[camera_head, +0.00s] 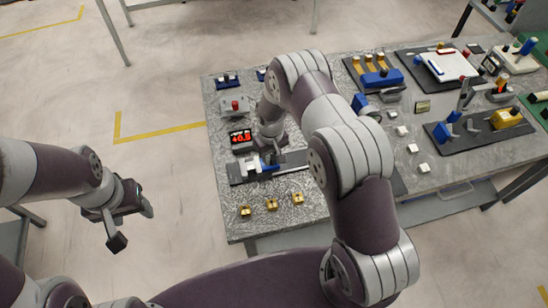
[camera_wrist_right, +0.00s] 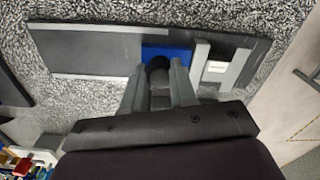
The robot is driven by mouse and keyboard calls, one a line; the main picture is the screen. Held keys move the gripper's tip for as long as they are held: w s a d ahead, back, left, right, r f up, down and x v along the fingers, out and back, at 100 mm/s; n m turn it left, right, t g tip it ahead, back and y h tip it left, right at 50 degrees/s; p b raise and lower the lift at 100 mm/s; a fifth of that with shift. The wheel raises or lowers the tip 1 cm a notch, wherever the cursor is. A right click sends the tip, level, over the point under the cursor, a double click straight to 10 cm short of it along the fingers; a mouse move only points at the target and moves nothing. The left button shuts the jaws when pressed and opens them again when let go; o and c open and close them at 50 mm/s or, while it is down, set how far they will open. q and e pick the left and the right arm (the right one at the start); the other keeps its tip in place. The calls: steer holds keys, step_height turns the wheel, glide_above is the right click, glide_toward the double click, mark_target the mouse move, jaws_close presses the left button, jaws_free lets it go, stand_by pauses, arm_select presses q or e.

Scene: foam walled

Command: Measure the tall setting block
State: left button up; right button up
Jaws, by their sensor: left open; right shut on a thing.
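The measuring fixture, a dark base plate (camera_head: 236,172) with a blue slider, lies on the left part of the table. My right gripper (camera_wrist_right: 160,70) is shut on the slider's dark knob, above the blue slider (camera_wrist_right: 153,50). A small pale labelled block (camera_wrist_right: 216,68) sits between a white jaw (camera_wrist_right: 200,60) and a grey upright piece (camera_wrist_right: 240,66); I cannot tell for sure if it is the tall setting block. A red-lit display (camera_head: 242,138) behind the fixture reads about +0.5. My left gripper (camera_head: 132,226) is open and empty, off the table's left side.
Several small brass pieces (camera_head: 271,204) stand along the table's front edge. A grey box with a red button (camera_head: 235,105) stands behind the display. My right arm hides the table's middle. Other fixtures, including a yellow piece (camera_head: 506,119) on a dark mat, crowd the right.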

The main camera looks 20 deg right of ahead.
steer(key=o, duration=0.6)
steer(key=shift+f, duration=0.1)
steer(key=shift+a, duration=0.1)
step_height(320, 180, up, 13)
steer(key=b, duration=0.3)
steer(key=shift+f, duration=0.15)
stand_by(0.5)
